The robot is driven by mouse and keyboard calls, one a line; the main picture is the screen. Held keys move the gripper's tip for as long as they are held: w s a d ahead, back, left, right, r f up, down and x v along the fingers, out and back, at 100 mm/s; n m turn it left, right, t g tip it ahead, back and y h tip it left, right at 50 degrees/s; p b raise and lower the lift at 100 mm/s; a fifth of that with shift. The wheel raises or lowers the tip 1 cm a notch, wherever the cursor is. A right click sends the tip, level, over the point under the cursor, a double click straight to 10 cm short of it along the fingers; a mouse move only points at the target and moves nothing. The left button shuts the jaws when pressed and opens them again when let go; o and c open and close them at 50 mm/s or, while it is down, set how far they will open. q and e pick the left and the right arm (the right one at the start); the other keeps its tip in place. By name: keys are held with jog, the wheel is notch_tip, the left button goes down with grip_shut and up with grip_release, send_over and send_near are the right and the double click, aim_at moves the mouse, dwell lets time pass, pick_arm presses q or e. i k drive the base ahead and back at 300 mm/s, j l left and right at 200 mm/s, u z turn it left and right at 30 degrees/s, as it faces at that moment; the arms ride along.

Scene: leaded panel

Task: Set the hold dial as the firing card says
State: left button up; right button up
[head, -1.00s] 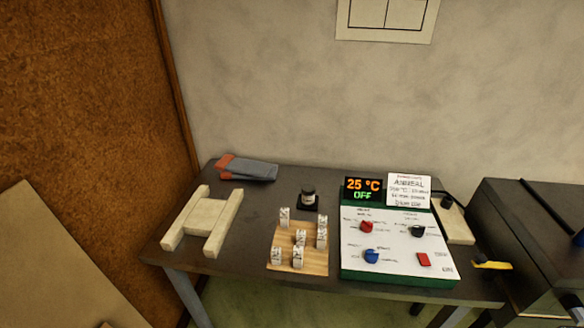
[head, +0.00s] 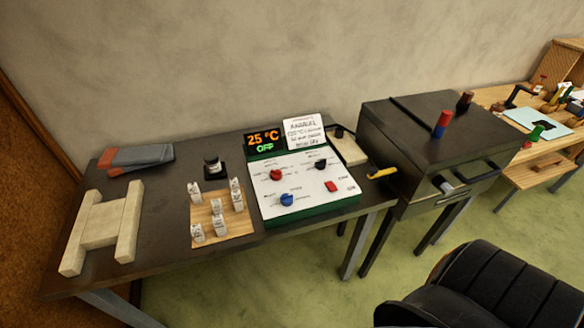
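The control box (head: 305,208) stands on the dark table, with a red knob (head: 276,175), a black knob (head: 320,164), a blue knob (head: 287,200) and a red switch (head: 330,187) on its white face. The knob labels are too small to read, so I cannot tell which is the hold dial. Its display (head: 263,141) reads 25 °C and OFF. The firing card (head: 305,130) stands upright behind the box; its heading looks like ANNEAL, and the smaller lines are not legible. Neither of my grippers is in view.
Left of the box are a wooden board (head: 238,228) with several small marked blocks, a dark jar (head: 213,167) and a pale frame (head: 103,225). A black kiln-like box (head: 415,135) stands right of the table. A black padded shape (head: 490,290) fills the lower right.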

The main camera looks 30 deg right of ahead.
aim_at(320, 164)
jog(key=z, duration=1.25)
